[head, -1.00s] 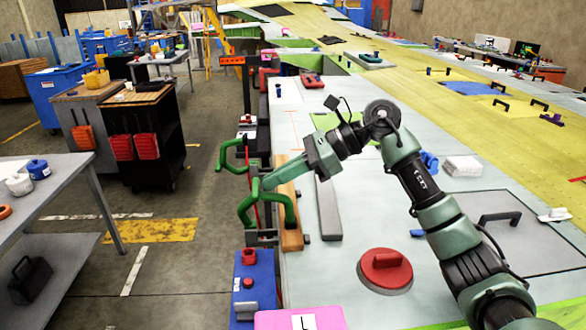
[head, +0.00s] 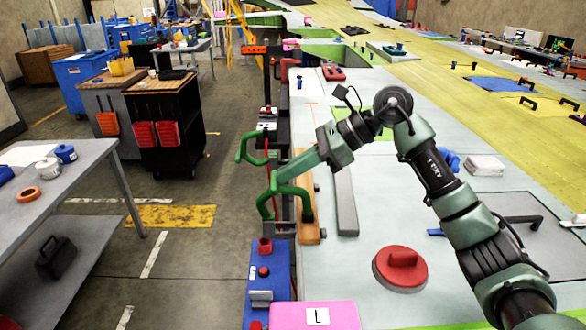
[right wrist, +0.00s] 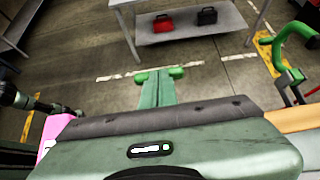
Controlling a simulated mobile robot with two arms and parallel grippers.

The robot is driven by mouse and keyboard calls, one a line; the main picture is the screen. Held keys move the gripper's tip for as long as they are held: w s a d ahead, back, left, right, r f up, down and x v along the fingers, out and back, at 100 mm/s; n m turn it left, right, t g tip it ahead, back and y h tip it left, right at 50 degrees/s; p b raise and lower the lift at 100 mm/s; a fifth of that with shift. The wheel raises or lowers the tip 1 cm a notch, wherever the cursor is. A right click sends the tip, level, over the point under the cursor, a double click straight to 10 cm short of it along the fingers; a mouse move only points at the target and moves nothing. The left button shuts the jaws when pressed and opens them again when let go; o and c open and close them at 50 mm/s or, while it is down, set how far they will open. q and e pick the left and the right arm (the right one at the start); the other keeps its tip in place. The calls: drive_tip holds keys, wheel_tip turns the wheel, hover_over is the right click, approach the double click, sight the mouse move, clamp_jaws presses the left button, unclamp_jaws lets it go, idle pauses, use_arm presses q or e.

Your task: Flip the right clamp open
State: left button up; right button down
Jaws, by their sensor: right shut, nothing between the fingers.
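Two green clamps stand along the left edge of the jig table. The near clamp (head: 307,205) has its curved green handle at my right gripper (head: 276,184). The far clamp (head: 243,147) stands just behind it, with its handle sticking out over the aisle. I cannot tell which one is the right clamp. In the right wrist view my gripper's fingers (right wrist: 158,78) are shut and empty. Bright green handle ends show on both sides of the fingertips, which seem to touch the handle; contact is partly hidden. The far clamp's handle (right wrist: 297,42) shows at upper right there. My left gripper is out of view.
A wooden block (head: 309,233) and a grey bar (head: 346,205) lie beside the near clamp. A red round handle (head: 402,268) sits to the right. A blue panel (head: 268,285) and pink box (head: 290,314) are in front. The aisle left of the table is free.

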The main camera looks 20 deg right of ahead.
drive_tip(key=shift+a+r, duration=0.1)
drive_tip(key=shift+a, duration=0.05)
drive_tip(key=shift+w+a+r+h+p, duration=0.15)
drive_tip(key=shift+a+r+h+p, duration=0.1)
drive_tip(key=shift+a+h+p, duration=0.25)
drive_tip(key=shift+w+a+r+h+p, duration=0.2)
drive_tip(key=shift+a+h+p, duration=0.2)
drive_tip(key=shift+a+p, duration=0.2)
drive_tip(key=shift+w+a+g+h+p, duration=0.2)
drive_tip(key=shift+a+g+h+p, duration=0.3)
drive_tip(key=shift+a+h, duration=0.4)
drive_tip(key=w+a+f+h+b, duration=0.2)
drive_tip(key=a+f, duration=0.3)
drive_tip(key=a, duration=0.5)
drive_tip(key=shift+w+a+f+g+h, duration=0.3)
drive_tip(key=shift+w+g+h, duration=0.1)
drive_tip(key=shift+w, duration=0.15)
drive_tip(key=shift+a, duration=0.1)
